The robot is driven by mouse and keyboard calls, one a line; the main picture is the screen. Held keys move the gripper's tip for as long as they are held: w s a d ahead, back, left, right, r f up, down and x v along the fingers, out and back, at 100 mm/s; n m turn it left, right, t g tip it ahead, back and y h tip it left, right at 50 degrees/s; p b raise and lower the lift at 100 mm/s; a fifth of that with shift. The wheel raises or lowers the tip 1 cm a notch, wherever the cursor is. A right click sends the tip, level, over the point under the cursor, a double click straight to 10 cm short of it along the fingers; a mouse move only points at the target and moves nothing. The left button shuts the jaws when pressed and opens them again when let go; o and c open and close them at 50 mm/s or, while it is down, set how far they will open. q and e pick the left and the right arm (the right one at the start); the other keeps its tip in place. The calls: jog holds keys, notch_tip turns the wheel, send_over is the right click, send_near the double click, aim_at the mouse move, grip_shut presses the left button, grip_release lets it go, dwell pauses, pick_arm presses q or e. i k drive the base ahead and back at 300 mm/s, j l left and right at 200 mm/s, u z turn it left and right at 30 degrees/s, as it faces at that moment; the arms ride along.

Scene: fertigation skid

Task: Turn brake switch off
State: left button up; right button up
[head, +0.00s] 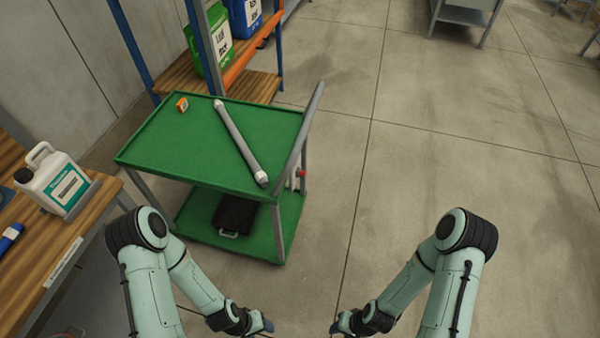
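A green cart (190,155) with two shelves stands ahead, left of centre. A small red knob on a pale mount (300,173) sits at the cart's right side, below the grey handle bar (308,125); it may be the brake switch, but it is too small to tell its position. My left gripper (266,325) is low in the view, below the cart and apart from it. My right gripper (336,326) is low near the middle, over the floor. Both seem empty, and their fingers are too small and dark to read.
A grey tube (240,143) and a small orange box (182,105) lie on the cart's top; a black case (234,215) is on its lower shelf. A wooden bench (40,265) with a white jug (55,180) is at left. A shelf rack stands behind.

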aim_at(299, 172)
jog(key=i+j+u, duration=0.2)
jog(key=i+u, duration=0.2)
jog(key=i+j+u, duration=0.1)
jog(key=i+u, duration=0.35)
